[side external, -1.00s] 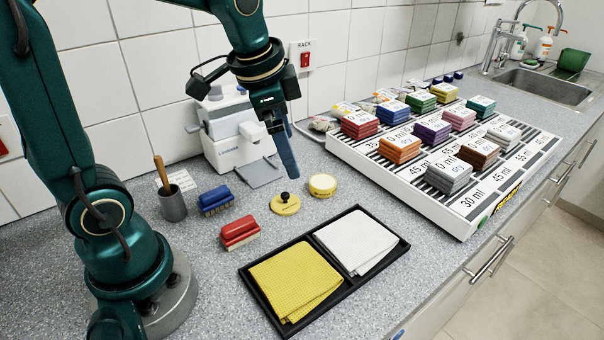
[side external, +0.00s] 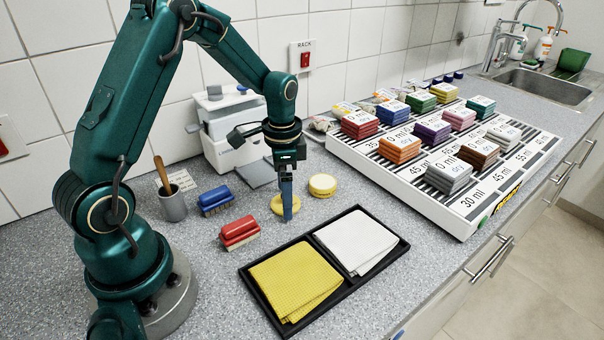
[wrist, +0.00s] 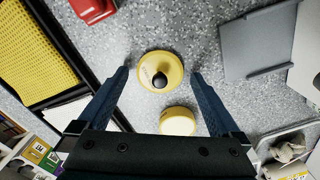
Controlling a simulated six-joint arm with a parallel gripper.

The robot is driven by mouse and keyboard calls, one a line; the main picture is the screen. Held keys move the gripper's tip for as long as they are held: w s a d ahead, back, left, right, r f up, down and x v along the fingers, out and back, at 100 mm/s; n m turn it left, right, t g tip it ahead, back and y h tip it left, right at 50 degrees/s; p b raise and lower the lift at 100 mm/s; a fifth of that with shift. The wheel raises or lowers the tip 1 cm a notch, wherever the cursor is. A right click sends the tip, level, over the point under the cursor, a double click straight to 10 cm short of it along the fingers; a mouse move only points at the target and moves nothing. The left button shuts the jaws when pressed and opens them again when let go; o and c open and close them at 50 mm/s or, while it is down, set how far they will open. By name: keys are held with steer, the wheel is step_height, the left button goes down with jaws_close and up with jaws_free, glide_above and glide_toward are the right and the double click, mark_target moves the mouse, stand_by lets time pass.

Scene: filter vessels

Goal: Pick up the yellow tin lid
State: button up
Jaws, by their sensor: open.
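The yellow tin lid (wrist: 148,66) is a flat disc with a round black knob (wrist: 160,80). It lies on the counter, and in the side external view the lid (side external: 278,204) is partly hidden behind my gripper. My gripper (side external: 288,212) points down over the lid. In the wrist view its two blue fingers stand apart on either side of the lid, with my gripper (wrist: 158,72) open and empty. I cannot tell how far the fingertips are above the counter. A round yellow tin (side external: 322,185) stands just behind the lid and shows in the wrist view (wrist: 177,121).
A red brush (side external: 239,233) and a blue brush (side external: 215,200) lie to the left. A black tray (side external: 292,243) with yellow and white cloths is in front. A white machine (side external: 228,140) stands behind. A rack (side external: 470,222) of labelled colored stacks is at right.

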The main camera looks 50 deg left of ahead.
steer(key=shift+f, duration=0.25)
steer(key=c, duration=1.2)
steer(key=shift+r, duration=0.15)
steer(key=shift+c, duration=0.2)
